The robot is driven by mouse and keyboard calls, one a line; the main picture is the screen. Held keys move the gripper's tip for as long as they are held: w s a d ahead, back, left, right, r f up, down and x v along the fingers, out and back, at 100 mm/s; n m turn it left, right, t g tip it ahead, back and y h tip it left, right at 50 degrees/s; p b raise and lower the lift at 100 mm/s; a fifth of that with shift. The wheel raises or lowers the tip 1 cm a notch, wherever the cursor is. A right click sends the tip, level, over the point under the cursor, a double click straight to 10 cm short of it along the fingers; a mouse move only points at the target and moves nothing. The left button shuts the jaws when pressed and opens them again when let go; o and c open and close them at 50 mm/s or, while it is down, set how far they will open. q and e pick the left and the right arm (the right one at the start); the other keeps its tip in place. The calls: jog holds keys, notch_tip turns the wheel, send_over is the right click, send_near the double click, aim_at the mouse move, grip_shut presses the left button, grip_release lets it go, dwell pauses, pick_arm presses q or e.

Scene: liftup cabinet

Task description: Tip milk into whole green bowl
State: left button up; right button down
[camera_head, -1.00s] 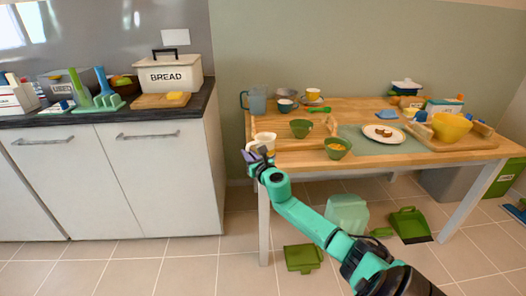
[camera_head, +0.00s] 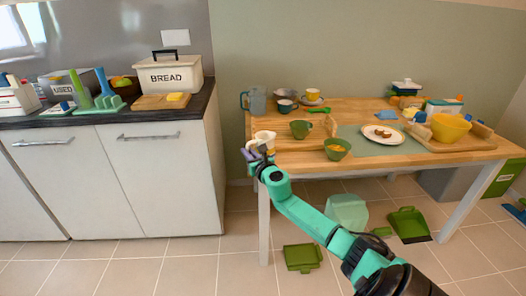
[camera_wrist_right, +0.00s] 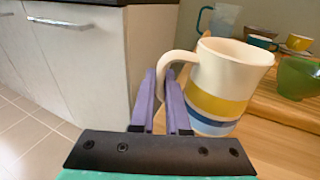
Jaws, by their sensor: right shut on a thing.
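A cream jug (camera_head: 264,137) with yellow and blue bands is at the table's near left corner; it fills the middle of the right wrist view (camera_wrist_right: 228,78). My right gripper (camera_head: 262,155) is shut on its handle, with purple fingers (camera_wrist_right: 163,100) around it. The jug looks roughly upright; its contents are hidden. A green bowl (camera_head: 300,129) stands behind and right of the jug, and also shows in the right wrist view (camera_wrist_right: 298,78). A second green bowl (camera_head: 338,149) with orange-yellow contents sits at the table's front edge. My left gripper is not in view.
A blue-grey pitcher (camera_head: 257,100), a teal cup (camera_head: 286,106) and a yellow cup (camera_head: 312,95) stand behind. A plate with brown food (camera_head: 383,133) and a yellow bowl (camera_head: 450,128) are to the right. The counter (camera_head: 165,115) is left of the table.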

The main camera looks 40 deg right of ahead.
aim_at(248, 145)
jog(key=shift+r+p, duration=2.45)
jog(key=shift+r, duration=0.1)
notch_tip(248, 145, up, 8)
jog(key=p, duration=0.7)
jog(key=shift+f, duration=0.2)
jog(key=s+d+m+g+h, duration=0.2)
jog(key=s+d, duration=0.3)
jog(key=d, duration=0.4)
jog(key=s+d+m+g+h, duration=0.2)
jog(key=s+d+m+h, duration=0.3)
jog(key=d, duration=0.4)
jog(key=shift+d+f+h+p, duration=0.3)
jog(key=shift+d+f+p, duration=0.05)
jog(key=shift+f+p, duration=0.1)
